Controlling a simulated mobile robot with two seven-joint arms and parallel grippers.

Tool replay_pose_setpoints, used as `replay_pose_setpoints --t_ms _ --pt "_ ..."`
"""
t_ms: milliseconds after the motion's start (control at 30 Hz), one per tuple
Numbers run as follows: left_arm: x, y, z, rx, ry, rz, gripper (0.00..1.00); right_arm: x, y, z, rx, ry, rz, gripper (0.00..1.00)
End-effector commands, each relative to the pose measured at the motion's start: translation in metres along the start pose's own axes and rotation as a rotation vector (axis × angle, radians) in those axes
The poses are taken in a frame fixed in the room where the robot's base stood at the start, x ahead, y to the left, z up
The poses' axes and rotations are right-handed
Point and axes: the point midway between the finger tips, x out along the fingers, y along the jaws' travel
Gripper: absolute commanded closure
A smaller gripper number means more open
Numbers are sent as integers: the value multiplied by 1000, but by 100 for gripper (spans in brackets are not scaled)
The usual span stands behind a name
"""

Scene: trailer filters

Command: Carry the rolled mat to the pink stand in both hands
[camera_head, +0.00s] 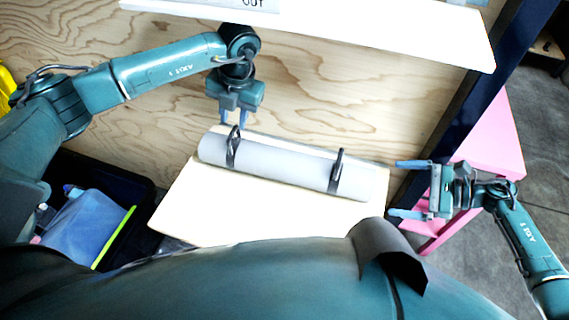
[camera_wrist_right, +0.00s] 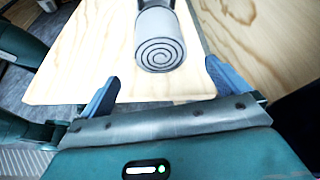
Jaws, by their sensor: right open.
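The rolled mat (camera_head: 280,163) is a light grey roll lying on a pale wooden board, with a dark strap and raised loop near each end. Its spiral end also shows in the right wrist view (camera_wrist_right: 160,54). My left gripper (camera_head: 236,121) points down just above the left loop, its fingers a little apart. My right gripper (camera_head: 402,188) is open and empty, just right of the mat's right end and facing it; its fingers also show in the right wrist view (camera_wrist_right: 165,92). The pink stand (camera_head: 490,138) is at the right, partly hidden by a dark post and my right arm.
The pale board (camera_head: 210,212) has bare room in front of the mat. A plywood wall (camera_head: 330,100) stands behind it, with a white shelf (camera_head: 350,28) above. A dark bin (camera_head: 125,178) holding a blue item is at the left. A dark post (camera_head: 470,100) rises before the stand.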

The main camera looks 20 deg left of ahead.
Motion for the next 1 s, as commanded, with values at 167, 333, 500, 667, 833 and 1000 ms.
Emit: replay_pose_setpoints --t_ms 167,333,500,667,833,1000 --pt "22 0 -1 0 3 1 70 37 0 1 0 -4 0 0" --pt "40 0 0 -1 2 1 70 70 0 1 2 -4 0 0" --pt "53 0 0 0 1 1 70 93 -1 1 0 -3 -1 0" --pt "60 0 0 0 1 0 70 105 0 0 1 -1 0 0" --pt "61 0 0 1 0 0 70 107 0 0 0 0 0 0" --pt "61 0 0 1 0 0 70 107 0 0 0 0 0 0"
